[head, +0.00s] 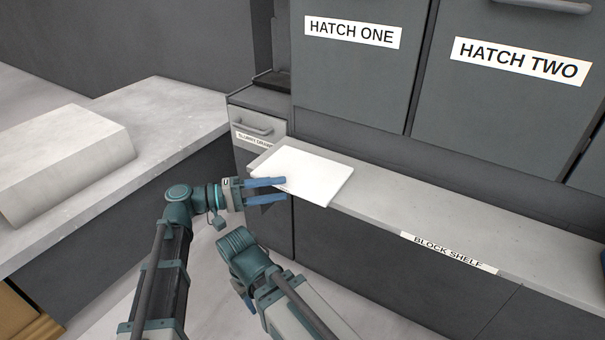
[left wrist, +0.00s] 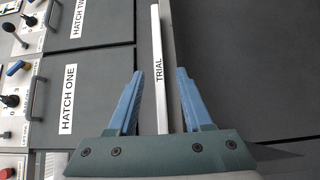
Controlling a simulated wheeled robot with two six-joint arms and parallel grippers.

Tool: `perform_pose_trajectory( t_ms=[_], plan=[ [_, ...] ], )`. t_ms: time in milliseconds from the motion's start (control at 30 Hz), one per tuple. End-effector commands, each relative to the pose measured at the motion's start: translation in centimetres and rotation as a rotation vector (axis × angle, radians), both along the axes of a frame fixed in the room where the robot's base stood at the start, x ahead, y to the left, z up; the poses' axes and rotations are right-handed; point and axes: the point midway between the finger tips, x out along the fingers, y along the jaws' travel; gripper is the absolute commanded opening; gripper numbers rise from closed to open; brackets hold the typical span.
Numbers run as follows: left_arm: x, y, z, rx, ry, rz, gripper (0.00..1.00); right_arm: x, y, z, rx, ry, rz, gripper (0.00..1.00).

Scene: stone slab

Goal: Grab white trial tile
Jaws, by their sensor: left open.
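The white trial tile (head: 305,176) is a thin flat slab lying on the block shelf (head: 372,207), with its front corner jutting over the shelf's front edge. In the left wrist view the tile (left wrist: 157,40) shows edge-on with the label TRIAL on its edge. My left gripper (head: 284,189) is open at the tile's left front edge. In the left wrist view its blue fingers (left wrist: 160,95) stand on either side of the tile's edge, with gaps on both sides. My right gripper is not clearly in view.
A slurry drawer (head: 255,128) is left of the shelf. HATCH ONE (head: 350,70) and HATCH TWO (head: 515,90) are closed behind it. A stone block (head: 70,150) lies on the left counter (head: 165,105).

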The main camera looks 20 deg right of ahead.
Motion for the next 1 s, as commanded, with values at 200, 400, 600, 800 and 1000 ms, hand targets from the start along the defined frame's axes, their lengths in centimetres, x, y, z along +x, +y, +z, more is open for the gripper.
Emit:
perform_pose_trajectory(
  t_ms=[200, 400, 600, 800, 1000],
  plan=[
    [-0.04, -0.29, 0.02, 0.000, 0.000, 0.000, 0.50, 0.00, 0.00, 0.02, 0.000, 0.000, 0.000, 0.50],
    [-0.04, -0.26, 0.02, 0.000, 0.000, 0.000, 0.18, 0.00, 0.00, 0.02, 0.000, 0.000, 0.000, 0.50],
    [-0.04, -0.25, 0.01, 0.000, 0.000, 0.000, 0.00, 0.00, 0.00, 0.02, 0.000, 0.000, 0.000, 0.50],
    [-0.04, -0.24, 0.00, 0.001, 0.000, 0.000, 0.00, 0.00, 0.00, 0.02, 0.000, 0.000, 0.000, 0.50],
    [-0.04, -0.24, 0.00, 0.001, 0.000, 0.000, 0.00, 0.00, 0.00, 0.02, 0.000, 0.000, 0.000, 0.50]
  ],
)
